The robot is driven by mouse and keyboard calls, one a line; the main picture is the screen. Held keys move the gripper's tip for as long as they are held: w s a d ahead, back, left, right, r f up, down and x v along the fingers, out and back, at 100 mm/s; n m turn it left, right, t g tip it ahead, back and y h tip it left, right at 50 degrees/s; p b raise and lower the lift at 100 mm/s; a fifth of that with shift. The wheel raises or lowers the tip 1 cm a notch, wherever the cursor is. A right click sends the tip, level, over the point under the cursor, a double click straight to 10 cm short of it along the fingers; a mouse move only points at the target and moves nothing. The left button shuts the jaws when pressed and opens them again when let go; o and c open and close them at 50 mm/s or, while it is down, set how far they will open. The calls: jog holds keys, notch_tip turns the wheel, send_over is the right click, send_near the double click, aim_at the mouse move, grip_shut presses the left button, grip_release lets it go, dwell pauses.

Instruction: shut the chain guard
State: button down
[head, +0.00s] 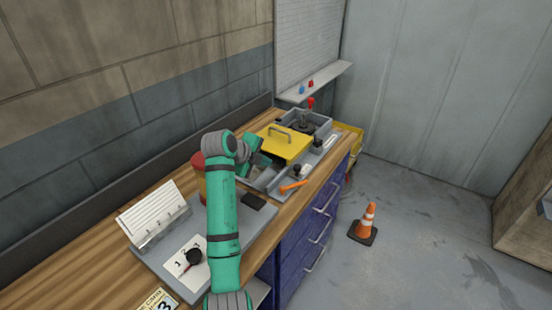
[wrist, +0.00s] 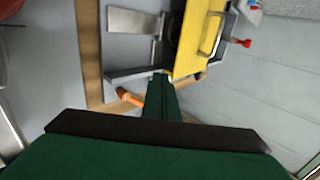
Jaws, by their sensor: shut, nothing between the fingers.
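The chain guard appears to be the yellow cover (head: 286,147) with a grey handle on the grey machine at the far end of the bench. In the wrist view the yellow cover (wrist: 192,52) shows upper right of centre, with a dark gap along its left side. I cannot tell its exact angle. Part of the grey housing (head: 322,124) beyond it is uncovered. My gripper (wrist: 161,76) is shut and empty, its tips close to the cover's lower edge; contact cannot be told. In the head view my gripper (head: 264,160) is just left of the cover, partly hidden by my arm.
An orange lever (head: 293,185) sticks out near the machine's front; it also shows in the wrist view (wrist: 128,97). A red-knobbed part (head: 311,102) rises behind the cover. A red can (head: 198,162) and a card holder (head: 153,212) stand nearer. A cone (head: 367,220) is on the floor.

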jog(key=x, duration=0.5)
jog(key=shift+d, duration=0.1)
jog(key=shift+w+d, duration=0.65)
jog(key=shift+w, duration=0.3)
jog(key=shift+w+d, duration=0.45)
jog(key=shift+w, duration=0.25)
